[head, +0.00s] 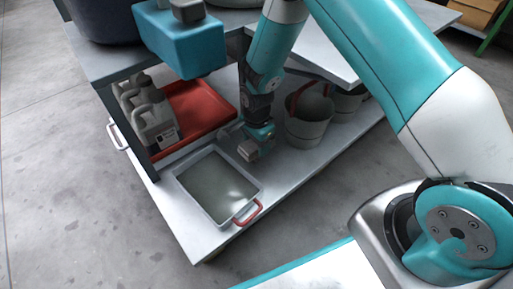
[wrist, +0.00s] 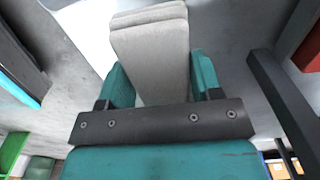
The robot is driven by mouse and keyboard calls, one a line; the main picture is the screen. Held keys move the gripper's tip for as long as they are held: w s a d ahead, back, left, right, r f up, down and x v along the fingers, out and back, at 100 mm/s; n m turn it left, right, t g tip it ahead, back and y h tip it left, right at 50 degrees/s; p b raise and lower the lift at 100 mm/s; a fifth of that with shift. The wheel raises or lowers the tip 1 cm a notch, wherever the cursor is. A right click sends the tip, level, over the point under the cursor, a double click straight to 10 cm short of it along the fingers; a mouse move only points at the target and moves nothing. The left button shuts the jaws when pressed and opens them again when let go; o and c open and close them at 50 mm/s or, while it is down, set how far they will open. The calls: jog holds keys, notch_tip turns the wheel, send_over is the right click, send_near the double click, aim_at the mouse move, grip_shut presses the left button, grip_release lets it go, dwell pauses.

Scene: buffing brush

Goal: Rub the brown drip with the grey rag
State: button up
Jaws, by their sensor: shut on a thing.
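My gripper (head: 259,133) is over the lower shelf of the workbench, just above the far right corner of a shallow pan. It is shut on the grey rag (head: 248,151), a folded pad that sticks out past the fingers. In the wrist view the rag (wrist: 150,50) sits between the two teal fingers of my gripper (wrist: 161,78). I cannot make out the brown drip in either view.
The white-rimmed pan (head: 179,184) with red handles holds greyish liquid on the lower shelf (head: 290,176). A red tray (head: 205,106), grey jugs (head: 155,122) and grey buckets (head: 309,122) stand around my gripper. A teal container (head: 180,42) is on the upper top.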

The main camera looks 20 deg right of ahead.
aim_at(258, 164)
jog(key=shift+f+b, duration=2.9)
jog(key=shift+b, duration=0.15)
jog(key=shift+f+b, duration=0.35)
jog(key=shift+f, duration=0.6)
jog(key=shift+w, duration=0.1)
jog(key=shift+w+a+r+p, duration=0.15)
jog(key=shift+w+a, duration=0.15)
jog(key=shift+w, duration=0.6)
jog(key=shift+w+a+f+p, duration=0.15)
jog(key=shift+w+a, duration=0.15)
jog(key=shift+w, duration=0.6)
jog(key=shift+s+p, duration=0.1)
jog(key=shift+p, duration=0.2)
jog(key=s+p, duration=0.1)
jog(key=s+d+p, duration=0.1)
jog(key=s, duration=0.1)
jog(key=shift+f, duration=0.1)
jog(key=shift+s+d+f, duration=0.15)
jog(key=shift+s+f, duration=0.05)
jog(key=shift+s, duration=0.35)
jog(key=shift+c, duration=0.3)
